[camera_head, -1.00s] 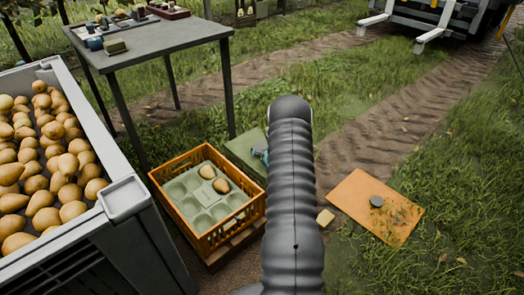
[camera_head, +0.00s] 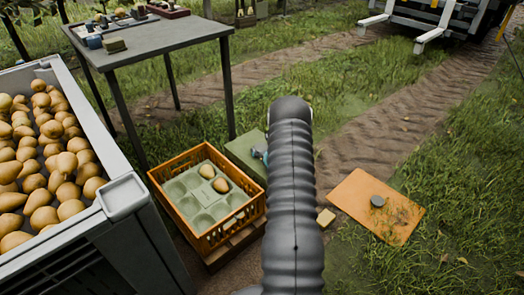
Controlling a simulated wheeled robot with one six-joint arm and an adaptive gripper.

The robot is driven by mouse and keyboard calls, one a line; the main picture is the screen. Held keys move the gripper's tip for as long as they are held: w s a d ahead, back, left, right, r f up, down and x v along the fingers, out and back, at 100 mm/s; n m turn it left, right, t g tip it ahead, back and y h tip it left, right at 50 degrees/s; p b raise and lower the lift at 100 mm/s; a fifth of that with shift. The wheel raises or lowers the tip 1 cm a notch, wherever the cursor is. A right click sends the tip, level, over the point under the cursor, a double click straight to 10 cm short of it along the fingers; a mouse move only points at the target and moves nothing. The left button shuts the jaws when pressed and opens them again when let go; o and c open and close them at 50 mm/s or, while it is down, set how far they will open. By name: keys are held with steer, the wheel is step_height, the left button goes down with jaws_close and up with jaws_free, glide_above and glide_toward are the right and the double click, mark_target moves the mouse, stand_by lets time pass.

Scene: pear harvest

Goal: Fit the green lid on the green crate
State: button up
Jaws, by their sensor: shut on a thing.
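A flat green surface (camera_head: 244,155) shows in the head view, just right of the orange crate and partly behind my grey ribbed arm. I cannot tell whether it is the green lid, the green crate or one on the other. A small blue-grey part (camera_head: 260,152) shows at its right side, against my arm; I cannot tell what it is. My arm rises through the middle of the picture and hides what lies behind it. My gripper and its fingertips are hidden.
An orange crate (camera_head: 163,172) holds a green moulded tray with two pears. A large grey bin (camera_head: 125,198) of pears stands at left. A grey table (camera_head: 165,38) is behind. An orange panel (camera_head: 352,190) with a dark disc and a small tan block (camera_head: 325,218) lie at right.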

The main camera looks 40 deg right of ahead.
steer(key=shift+f, duration=0.1)
steer(key=o, duration=1)
steer(key=shift+p+v, duration=1.1)
steer(key=shift+v, duration=4.35)
